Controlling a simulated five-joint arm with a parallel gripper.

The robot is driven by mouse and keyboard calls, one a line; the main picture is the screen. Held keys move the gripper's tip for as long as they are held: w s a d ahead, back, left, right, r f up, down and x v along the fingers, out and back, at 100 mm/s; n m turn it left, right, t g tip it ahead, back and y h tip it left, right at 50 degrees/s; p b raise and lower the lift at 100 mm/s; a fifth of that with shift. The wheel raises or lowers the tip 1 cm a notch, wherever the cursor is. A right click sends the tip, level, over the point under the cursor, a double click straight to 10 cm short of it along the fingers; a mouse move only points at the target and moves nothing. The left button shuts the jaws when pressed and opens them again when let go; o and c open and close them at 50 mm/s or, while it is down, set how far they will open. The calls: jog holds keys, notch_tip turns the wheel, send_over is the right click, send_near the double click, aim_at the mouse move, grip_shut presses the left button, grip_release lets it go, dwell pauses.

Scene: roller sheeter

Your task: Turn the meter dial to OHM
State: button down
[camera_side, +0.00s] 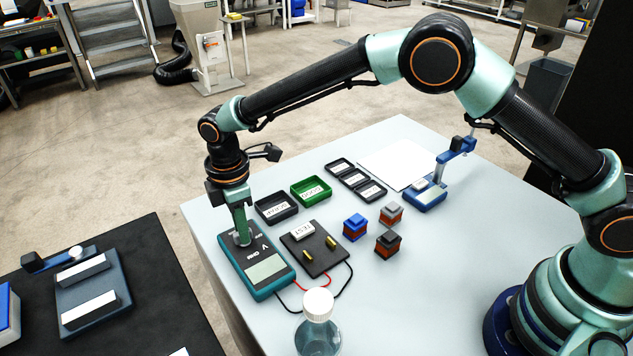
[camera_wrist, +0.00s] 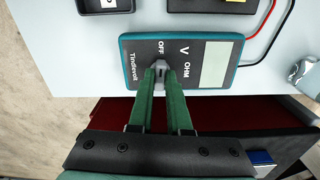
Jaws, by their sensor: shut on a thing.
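The teal and black meter (camera_side: 267,272) lies near the left edge of the light table, with a pale display at one end. It also shows in the wrist view (camera_wrist: 215,64), with OFF, V and OHM printed around its dial. The grey dial (camera_wrist: 160,66) sits below OFF and left of OHM. My gripper (camera_wrist: 160,77) is shut on the dial, one green finger on each side. In the side view my gripper (camera_side: 241,236) points down at the meter and covers most of the dial. Which label the dial points at is hard to tell.
A black test board (camera_side: 318,262) with red and black leads lies right of the meter. A jar (camera_side: 318,325) stands in front. Black (camera_side: 276,207) and green (camera_side: 311,190) trays lie behind. Several small blocks (camera_side: 355,228) stand to the right. The table's left edge is close.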

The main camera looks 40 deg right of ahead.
jog(key=m, duration=0.8)
jog(key=shift+m, duration=0.4)
jog(key=m, duration=0.4)
jog(key=shift+r+m, duration=0.1)
jog(key=shift+m, duration=1.8)
jog(key=c, duration=0.9)
grip_release()
jog(key=shift+o, duration=0.2)
notch_tip(320, 180, up, 12)
